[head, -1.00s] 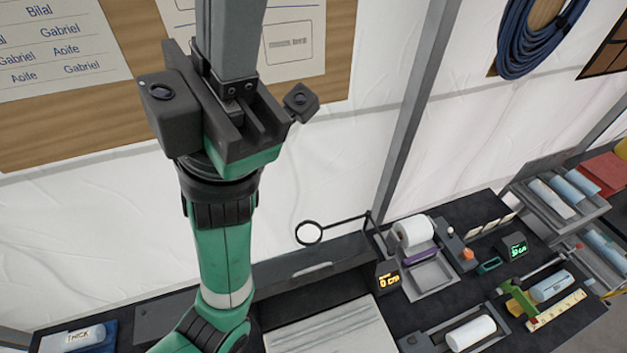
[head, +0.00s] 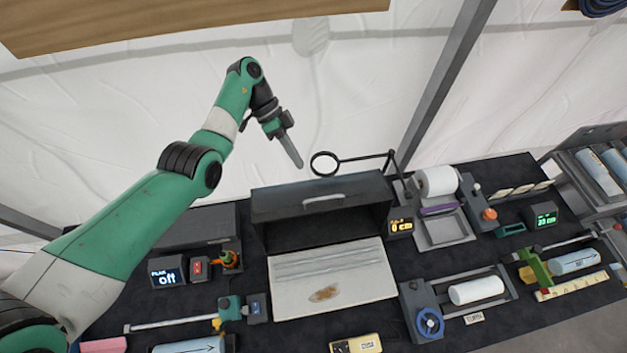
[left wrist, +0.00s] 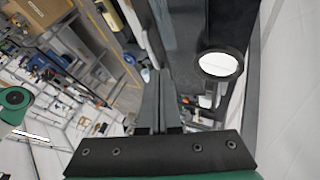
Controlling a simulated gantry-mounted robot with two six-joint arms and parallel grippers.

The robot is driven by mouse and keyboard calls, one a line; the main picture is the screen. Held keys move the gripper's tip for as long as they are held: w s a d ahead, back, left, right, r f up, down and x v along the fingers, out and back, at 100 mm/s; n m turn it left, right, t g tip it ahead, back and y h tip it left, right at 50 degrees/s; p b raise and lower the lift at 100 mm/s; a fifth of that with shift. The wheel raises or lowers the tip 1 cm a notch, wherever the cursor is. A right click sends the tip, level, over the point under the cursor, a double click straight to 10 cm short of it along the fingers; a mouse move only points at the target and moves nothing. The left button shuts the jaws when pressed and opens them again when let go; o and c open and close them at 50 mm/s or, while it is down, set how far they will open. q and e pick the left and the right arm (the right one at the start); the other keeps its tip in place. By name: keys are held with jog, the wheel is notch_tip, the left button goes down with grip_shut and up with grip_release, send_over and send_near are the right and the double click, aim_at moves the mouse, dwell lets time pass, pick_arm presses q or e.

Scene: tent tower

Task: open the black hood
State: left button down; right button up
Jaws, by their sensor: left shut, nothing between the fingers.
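The black hood (head: 275,208) is a dark box at the back middle of the bench in the head view, with a pale handle (head: 323,202) on its front panel. A dark opening shows below that panel, above a white board. My left gripper (head: 293,152) is in the air behind and above the hood, near its back edge, pointing down and not touching it. Its fingers are shut and empty; they also show in the left wrist view (left wrist: 158,100). My right gripper is in neither current view.
A ring magnifier (head: 325,163) on a black arm stands just behind the hood, close to my left gripper; its ring also shows in the left wrist view (left wrist: 221,65). A white board (head: 365,285) with a brown patch lies in front. A paper roll (head: 437,181) stands to the right.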

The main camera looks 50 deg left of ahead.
pick_arm(q)
send_near(321, 209)
jog(key=w+f, duration=0.1)
jog(key=w+d+f, duration=0.1)
jog(key=f, duration=0.1)
jog(key=shift+w+d, duration=0.15)
jog(key=shift+w, duration=0.05)
pick_arm(e)
jog(key=shift+r, duration=0.15)
pick_arm(q)
jog(key=shift+r, duration=0.1)
